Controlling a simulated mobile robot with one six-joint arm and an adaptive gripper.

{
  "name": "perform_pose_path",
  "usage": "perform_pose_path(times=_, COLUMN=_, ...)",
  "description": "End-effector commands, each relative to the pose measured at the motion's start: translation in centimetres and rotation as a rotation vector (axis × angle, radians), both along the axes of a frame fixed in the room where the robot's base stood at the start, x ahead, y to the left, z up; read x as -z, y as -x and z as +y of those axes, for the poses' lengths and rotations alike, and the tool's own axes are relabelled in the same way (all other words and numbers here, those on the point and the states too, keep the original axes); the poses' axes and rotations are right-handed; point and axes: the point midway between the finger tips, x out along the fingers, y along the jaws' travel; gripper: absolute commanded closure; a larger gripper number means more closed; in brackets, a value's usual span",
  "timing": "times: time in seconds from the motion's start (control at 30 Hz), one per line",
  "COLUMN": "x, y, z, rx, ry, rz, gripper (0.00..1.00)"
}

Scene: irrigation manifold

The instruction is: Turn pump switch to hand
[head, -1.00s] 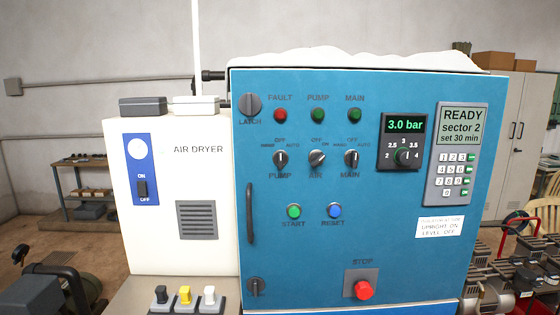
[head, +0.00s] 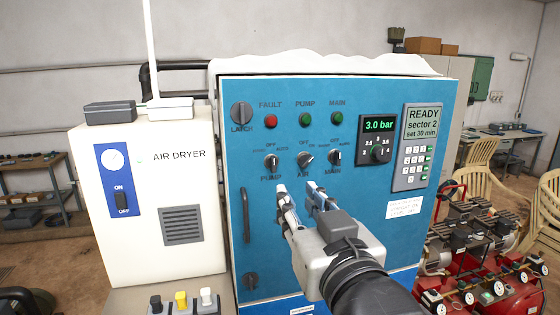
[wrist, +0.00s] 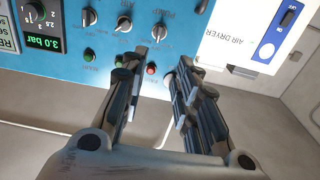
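The pump switch (head: 271,162) is a round dark knob with a pale pointer, leftmost of three selector knobs on the blue panel (head: 232,215). Its pointer looks about upright, toward OFF; the small lettering is blurred. In the wrist view, which shows the panel upside down, the pump switch (wrist: 160,32) is the knob nearest the air dryer. My gripper (head: 298,190) is open and empty, in front of the panel, lower and to the right of the switch in the head view. Both fingers also show in the wrist view (wrist: 160,62), apart from the switch.
The air knob (head: 305,159) and main knob (head: 334,157) sit close to the right. Red and green lamps are above. A vertical handle (head: 246,215) is at lower left. The white air dryer (head: 145,240) stands left. My arm hides the panel's lower middle.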

Motion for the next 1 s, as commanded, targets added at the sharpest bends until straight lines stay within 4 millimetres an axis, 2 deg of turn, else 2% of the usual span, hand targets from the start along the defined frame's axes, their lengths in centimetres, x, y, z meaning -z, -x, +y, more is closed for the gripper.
perform_pose_path(times=0.17, x=0.2, y=-2.0, z=0.5, rx=0.001, ry=0.002, rz=0.003, gripper=0.72)
perform_pose_path(times=0.8, x=0.2, y=-14.2, z=4.0, rx=0.001, ry=0.001, rz=0.004, gripper=0.72)
perform_pose_path(times=1.0, x=0.1, y=-16.1, z=4.6, rx=0.001, ry=0.001, rz=0.003, gripper=0.72)
